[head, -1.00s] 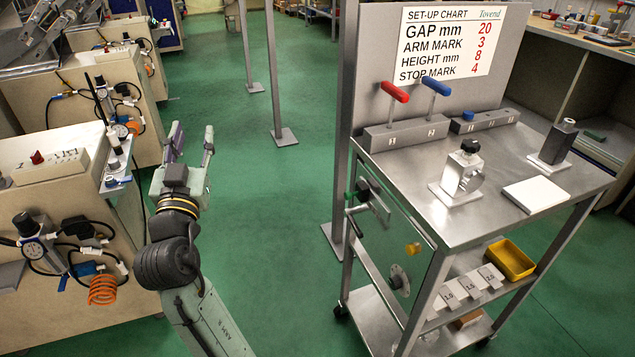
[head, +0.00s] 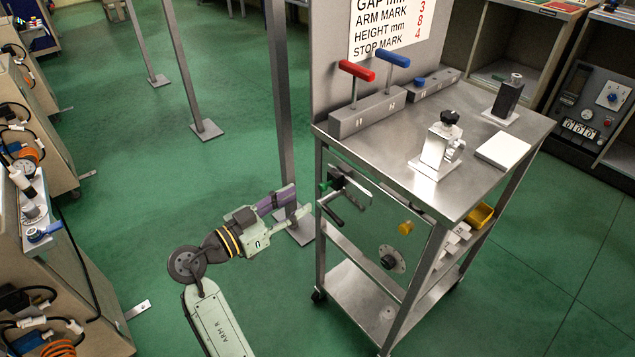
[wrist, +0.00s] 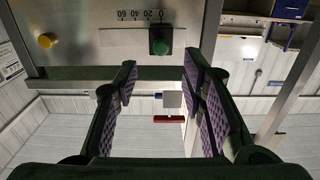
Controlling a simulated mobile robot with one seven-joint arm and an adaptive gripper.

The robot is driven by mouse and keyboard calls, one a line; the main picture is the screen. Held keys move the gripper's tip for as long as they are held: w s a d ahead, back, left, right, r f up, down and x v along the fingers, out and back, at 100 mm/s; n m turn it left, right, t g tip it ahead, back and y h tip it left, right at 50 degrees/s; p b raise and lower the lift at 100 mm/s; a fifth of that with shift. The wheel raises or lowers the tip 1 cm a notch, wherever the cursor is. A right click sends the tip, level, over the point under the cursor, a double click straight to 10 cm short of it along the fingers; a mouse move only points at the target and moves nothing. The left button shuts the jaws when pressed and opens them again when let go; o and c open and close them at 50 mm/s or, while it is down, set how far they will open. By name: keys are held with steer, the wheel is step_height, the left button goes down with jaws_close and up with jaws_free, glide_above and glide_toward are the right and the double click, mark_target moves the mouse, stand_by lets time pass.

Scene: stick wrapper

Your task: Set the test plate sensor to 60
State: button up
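The test plate (head: 365,235) is the metal panel on the side of the steel cart. In the wrist view the plate (wrist: 85,50) carries an upside-down printed scale (wrist: 142,15) with 60, 40, 20 and 0. A green knob (wrist: 160,42) on a pale slot strip (wrist: 122,38) stands in line with the 0, at the right end. The green part also shows in the head view (head: 323,187). My gripper (head: 301,199) is open and empty, left of the plate and apart from it. In the wrist view its fingers (wrist: 160,75) are spread below the green knob.
A yellow knob (head: 406,227), a round dial (head: 392,259) and a dark handle (head: 333,213) stick out of the plate. A grey post (head: 279,110) stands close behind my gripper.

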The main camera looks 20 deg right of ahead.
mark_target(321, 188)
steer(key=p+x, duration=0.2)
steer(key=x, duration=0.5)
steer(key=shift+w+d, duration=0.1)
steer(key=shift+d, duration=0.15)
steer(key=shift+w+d, duration=0.25)
steer(key=shift+d, duration=0.3)
steer(key=shift+c, duration=0.5)
jaws_close()
